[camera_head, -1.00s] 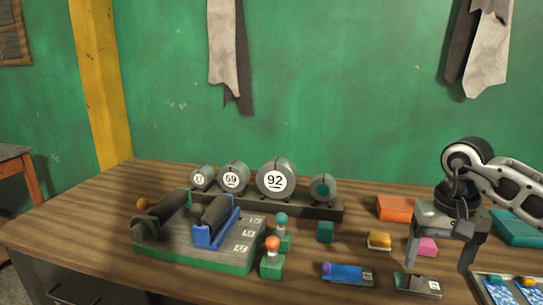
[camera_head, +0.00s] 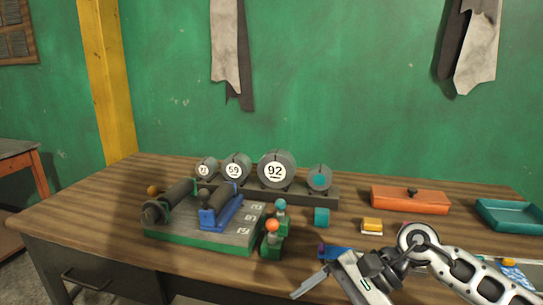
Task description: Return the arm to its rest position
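My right arm comes in from the right, low over the front right of the workbench (camera_head: 90,205). Its gripper (camera_head: 335,287) hangs near the bottom edge of the picture and points down and left. One grey finger shows at its left side; the rest of the jaw is cut off or hidden, so its opening cannot be told. No held object shows. The gripper and arm cover most of a blue item (camera_head: 333,251) on the bench and what lies behind them. My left gripper is not in view.
A green-edged fixture (camera_head: 200,245) with rollers and two knobbed green blocks (camera_head: 271,243) stands left of the gripper. Numbered grey cylinders (camera_head: 276,170) stand behind it. An orange box (camera_head: 410,201), teal tray (camera_head: 510,215), yellow-topped block (camera_head: 372,225) and teal block (camera_head: 321,217) lie at right.

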